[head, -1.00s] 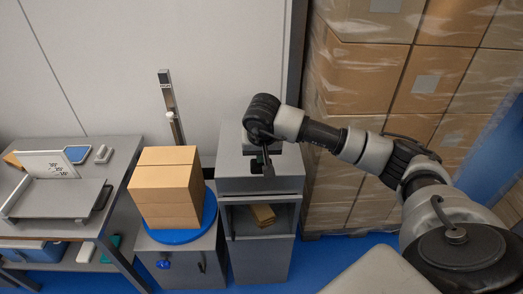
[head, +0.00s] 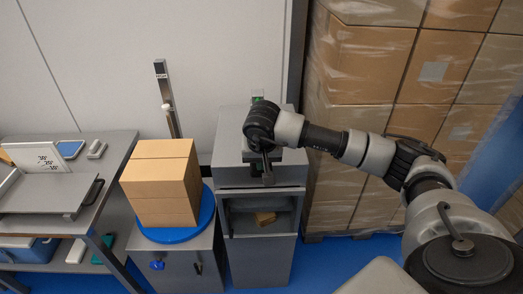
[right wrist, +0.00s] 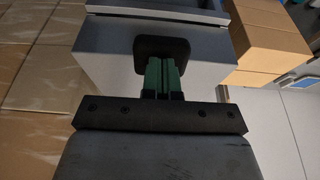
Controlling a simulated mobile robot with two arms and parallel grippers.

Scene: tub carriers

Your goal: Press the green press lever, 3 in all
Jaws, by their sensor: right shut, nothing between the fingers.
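The grey press cabinet (head: 262,255) stands in the middle of the head view, with a small patch of green (head: 257,98) at the back of its top; most of the press lever is hidden by my right wrist. My right gripper (head: 267,180) is shut and empty, pointing down over the cabinet's top front. In the right wrist view, green strips stand between the gripper's dark base and a dark rounded block (right wrist: 162,52) in front of the cabinet; I cannot tell whether the fingers touch it. My left gripper is not in view.
A brown carton (head: 160,185) sits on a blue round turntable (head: 178,235) left of the cabinet. A grey bench (head: 115,155) stands farther left. Wrapped stacked cartons (head: 365,65) stand close on the right. The cabinet has an open compartment holding a small brown piece (head: 265,218).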

